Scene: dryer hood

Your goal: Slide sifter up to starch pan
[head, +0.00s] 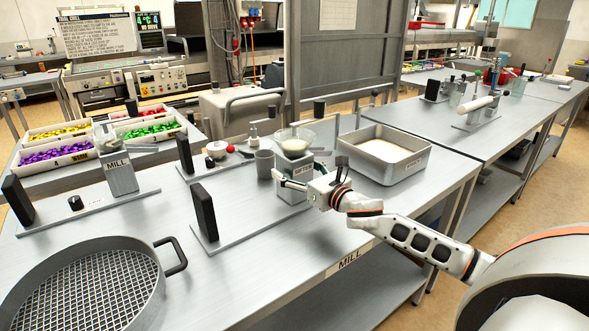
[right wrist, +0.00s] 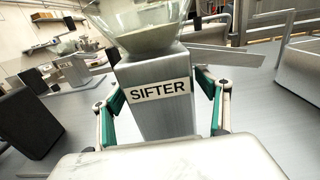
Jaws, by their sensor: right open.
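The sifter (head: 291,181) is a grey metal block with a clear bowl of pale powder on top. It stands upright on the metal table, and in the right wrist view its SIFTER label (right wrist: 158,91) faces me. My right gripper (head: 303,183) is at the near side of the sifter. Its fingers (right wrist: 160,108) are open, one on each side of the block; I cannot tell whether they touch it. The starch pan (head: 372,171) is a rectangular metal pan with pale contents, just right of the sifter. My left gripper is not in view.
The mill (head: 121,173) stands on a rail plate at the left, with black upright blocks (head: 204,212) nearby. A large round sieve (head: 88,290) lies at the front left. Trays of coloured wrapped pieces (head: 58,150) are behind. The near table edge right of centre is clear.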

